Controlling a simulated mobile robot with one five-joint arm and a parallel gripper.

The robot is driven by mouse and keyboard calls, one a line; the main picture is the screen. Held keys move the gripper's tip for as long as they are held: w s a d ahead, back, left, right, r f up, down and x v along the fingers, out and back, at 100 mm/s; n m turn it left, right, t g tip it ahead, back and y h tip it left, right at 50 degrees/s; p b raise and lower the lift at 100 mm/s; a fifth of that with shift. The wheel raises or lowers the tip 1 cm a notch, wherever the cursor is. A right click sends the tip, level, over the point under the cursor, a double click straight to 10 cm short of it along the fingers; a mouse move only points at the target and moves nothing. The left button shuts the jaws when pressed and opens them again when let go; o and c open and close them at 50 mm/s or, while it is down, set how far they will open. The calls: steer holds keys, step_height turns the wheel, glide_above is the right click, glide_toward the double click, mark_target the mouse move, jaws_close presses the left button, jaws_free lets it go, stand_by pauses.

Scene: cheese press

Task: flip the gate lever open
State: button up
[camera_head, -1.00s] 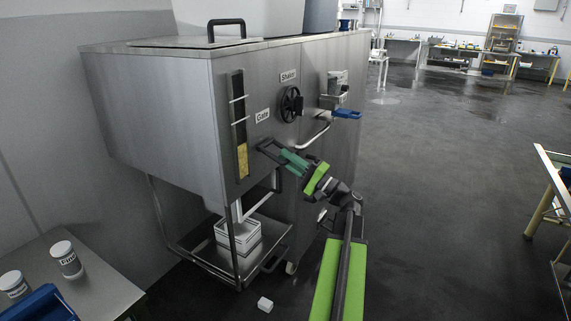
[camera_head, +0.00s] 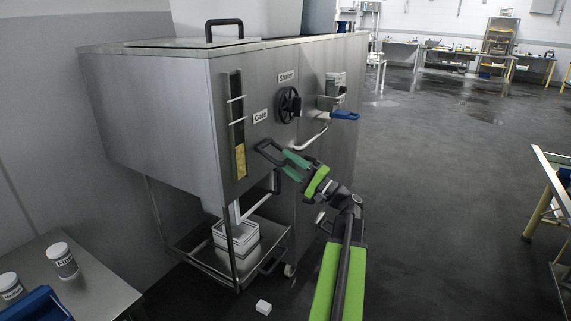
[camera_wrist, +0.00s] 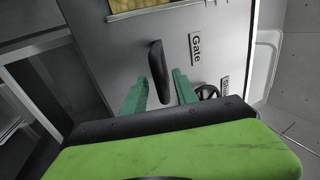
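The gate lever's black handle (camera_head: 267,148) sticks out from the steel front of the machine, below the "Gate" label (camera_head: 260,117). In the wrist view the handle (camera_wrist: 157,72) is a dark elongated bar between my two green fingers. My gripper (camera_head: 287,160) is at the handle's near end in the head view. In the wrist view my gripper (camera_wrist: 160,78) is open, with a finger on each side of the handle and visible gaps, so it does not look gripped. The lever's mount on the panel is hidden.
The shaker handwheel (camera_head: 289,104) and a blue-handled valve (camera_head: 345,115) sit up and right of the lever. A white block (camera_head: 263,307) lies on the floor. Open floor is at right.

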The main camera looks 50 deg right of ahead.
steer(key=shift+s+f, duration=0.1)
steer(key=shift+s, duration=0.1)
steer(key=b+v, duration=0.6)
steer(key=v, duration=1.1)
steer(key=shift+b, duration=0.4)
